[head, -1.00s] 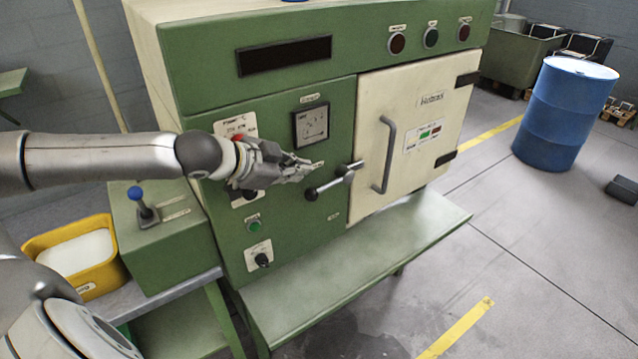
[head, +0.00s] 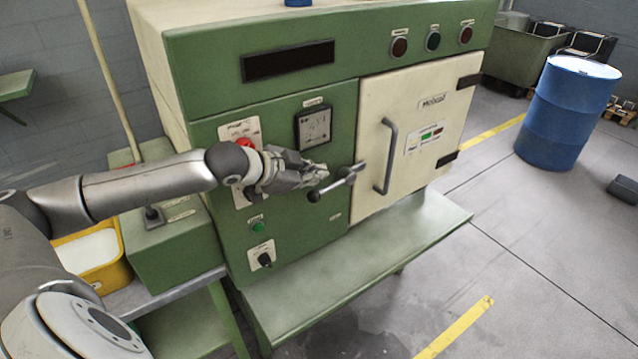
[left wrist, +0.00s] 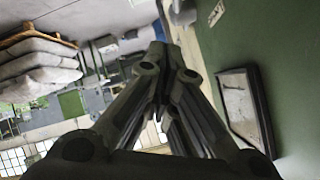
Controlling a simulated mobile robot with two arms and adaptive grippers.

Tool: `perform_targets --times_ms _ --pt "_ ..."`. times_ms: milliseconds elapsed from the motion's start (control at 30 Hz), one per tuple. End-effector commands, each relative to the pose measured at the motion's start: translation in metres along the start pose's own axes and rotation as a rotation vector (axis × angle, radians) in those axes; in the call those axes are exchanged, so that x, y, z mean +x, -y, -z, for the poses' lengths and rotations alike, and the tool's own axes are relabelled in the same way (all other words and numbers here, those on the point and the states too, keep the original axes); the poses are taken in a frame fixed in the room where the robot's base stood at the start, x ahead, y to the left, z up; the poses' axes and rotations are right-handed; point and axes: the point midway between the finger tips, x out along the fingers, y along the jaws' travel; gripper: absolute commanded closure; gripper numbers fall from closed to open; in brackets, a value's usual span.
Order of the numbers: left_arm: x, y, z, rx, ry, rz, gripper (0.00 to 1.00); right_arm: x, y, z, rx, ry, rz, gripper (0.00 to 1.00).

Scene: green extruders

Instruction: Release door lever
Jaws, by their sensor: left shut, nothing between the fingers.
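The door lever (head: 336,184) is a metal bar with a dark ball knob at its lower left end, mounted at the left edge of the cream door (head: 425,125). The door looks closed, with a grey vertical handle (head: 387,157). My left gripper (head: 324,174) is shut and empty. In the head view its fingertips are just above the knob; whether they touch it I cannot tell. In the left wrist view the closed fingers (left wrist: 158,62) point away from the camera, and the lever cannot be made out. My right gripper is not in view.
A square gauge (head: 313,126) sits on the green panel just above my left gripper; it also shows in the left wrist view (left wrist: 243,108). A green shelf (head: 345,265) juts out below the door. A blue barrel (head: 565,115) stands on the floor at right.

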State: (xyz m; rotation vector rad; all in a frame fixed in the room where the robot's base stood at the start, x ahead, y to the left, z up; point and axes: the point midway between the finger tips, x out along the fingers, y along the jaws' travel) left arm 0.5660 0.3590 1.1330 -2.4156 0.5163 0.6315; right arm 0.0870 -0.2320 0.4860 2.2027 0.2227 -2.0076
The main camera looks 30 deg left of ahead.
Motion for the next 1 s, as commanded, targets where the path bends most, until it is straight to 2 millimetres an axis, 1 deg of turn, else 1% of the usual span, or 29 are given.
perform_targets --times_ms 33,267,400,467,500,600,700,833,1000 --pt "0.004 0.000 0.003 -0.003 -0.003 -0.002 1.00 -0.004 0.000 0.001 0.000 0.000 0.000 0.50" --pt "0.031 -0.001 0.003 -0.003 -0.002 -0.003 1.00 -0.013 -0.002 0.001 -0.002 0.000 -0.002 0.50" --pt "0.050 0.000 0.003 -0.004 -0.001 -0.002 1.00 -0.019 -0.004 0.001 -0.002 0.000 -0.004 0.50" --pt "0.056 -0.001 0.000 -0.001 0.002 -0.004 1.00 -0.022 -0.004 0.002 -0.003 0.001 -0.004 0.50" --pt "0.057 0.000 -0.010 -0.001 0.008 -0.004 1.00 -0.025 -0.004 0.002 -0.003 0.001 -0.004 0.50" --pt "0.059 0.000 -0.024 0.001 0.006 -0.003 1.00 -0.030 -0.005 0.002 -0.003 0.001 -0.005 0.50" --pt "0.062 0.000 -0.032 0.001 0.004 -0.002 1.00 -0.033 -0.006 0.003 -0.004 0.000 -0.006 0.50" --pt "0.064 -0.001 -0.038 0.002 0.002 -0.002 1.00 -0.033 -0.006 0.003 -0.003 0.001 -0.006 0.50" --pt "0.064 -0.001 -0.039 0.003 0.001 -0.002 1.00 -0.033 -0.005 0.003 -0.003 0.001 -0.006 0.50"
